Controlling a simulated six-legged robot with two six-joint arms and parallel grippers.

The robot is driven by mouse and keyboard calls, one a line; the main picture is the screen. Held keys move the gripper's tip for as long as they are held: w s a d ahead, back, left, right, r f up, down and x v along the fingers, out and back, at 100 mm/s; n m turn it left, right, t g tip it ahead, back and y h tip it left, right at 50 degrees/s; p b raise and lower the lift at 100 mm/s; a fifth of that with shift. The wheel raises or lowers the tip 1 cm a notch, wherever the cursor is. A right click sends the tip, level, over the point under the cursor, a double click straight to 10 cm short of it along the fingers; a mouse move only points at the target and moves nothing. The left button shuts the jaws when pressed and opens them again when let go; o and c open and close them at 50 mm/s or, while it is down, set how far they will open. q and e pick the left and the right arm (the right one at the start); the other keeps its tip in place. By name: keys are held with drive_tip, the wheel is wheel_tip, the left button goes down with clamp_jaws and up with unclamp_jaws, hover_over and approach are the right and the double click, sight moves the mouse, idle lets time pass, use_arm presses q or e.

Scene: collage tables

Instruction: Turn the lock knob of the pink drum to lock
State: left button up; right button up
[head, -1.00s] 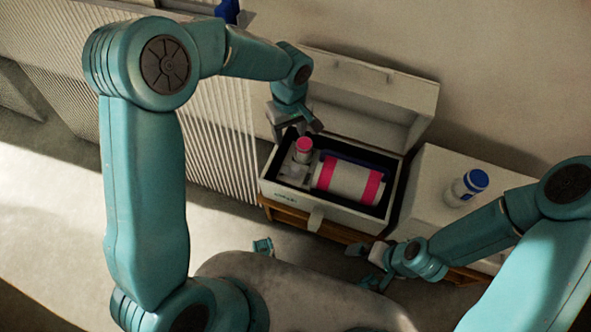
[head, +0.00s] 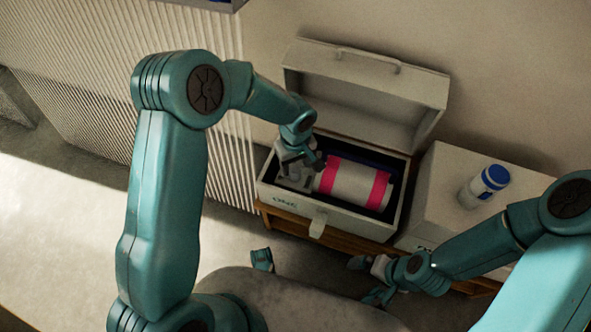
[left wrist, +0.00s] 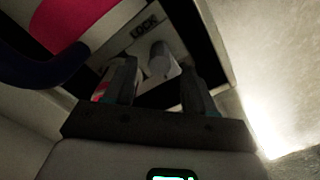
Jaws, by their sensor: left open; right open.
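The pink drum (head: 349,185), a pale cylinder with pink bands, lies on its side in an open white case (head: 285,207). Its pink band also shows at the upper left of the left wrist view (left wrist: 70,22). In that view a grey plate with the word LOCK (left wrist: 144,27) carries a pale rounded knob (left wrist: 161,62). My left gripper (head: 306,166) is over the drum's left end; its open fingers (left wrist: 159,70) point toward the knob, one on each side in the picture. I cannot tell if they touch it. My right gripper (head: 372,281) is open and empty in front of the case.
The case lid (head: 362,90) stands open at the back. A white bottle with a blue cap (head: 484,186) stands on a white box (head: 455,215) to the right. The case rests on a wooden table (head: 345,240). A ribbed panel (head: 130,95) is at the left.

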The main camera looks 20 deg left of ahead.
use_arm(q)
drive_tip(key=shift+f, duration=1.2)
clamp_jaws()
